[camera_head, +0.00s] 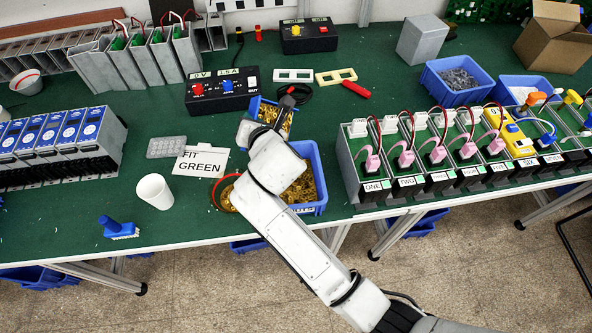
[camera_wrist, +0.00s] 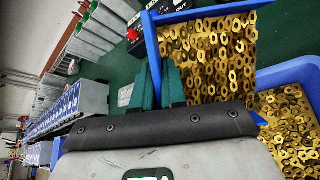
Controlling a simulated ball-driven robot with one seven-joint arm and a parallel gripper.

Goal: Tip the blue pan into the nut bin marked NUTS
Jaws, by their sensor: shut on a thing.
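The blue pan (camera_head: 254,108) is full of brass nuts and sits just behind the nut bin in the head view. My gripper (camera_wrist: 160,80) is shut on the pan's blue side wall (camera_wrist: 152,42), one teal finger on each side. The nuts are still in the pan. The nut bin (camera_head: 316,155) is a larger blue bin holding brass nuts, partly hidden by my arm. Its blue rim (camera_wrist: 292,72) shows right of and below the pan in the wrist view. I cannot read a NUTS mark. Whether the pan touches the table is unclear.
A red-rimmed bowl (camera_head: 217,192) of brass pieces lies left of the bin, partly under my arm. A "FIT GREEN" card (camera_head: 201,161), a white cup (camera_head: 155,191) and a blue brush (camera_head: 118,230) are left. A control box (camera_head: 222,92) stands behind; numbered modules (camera_head: 440,165) stand right.

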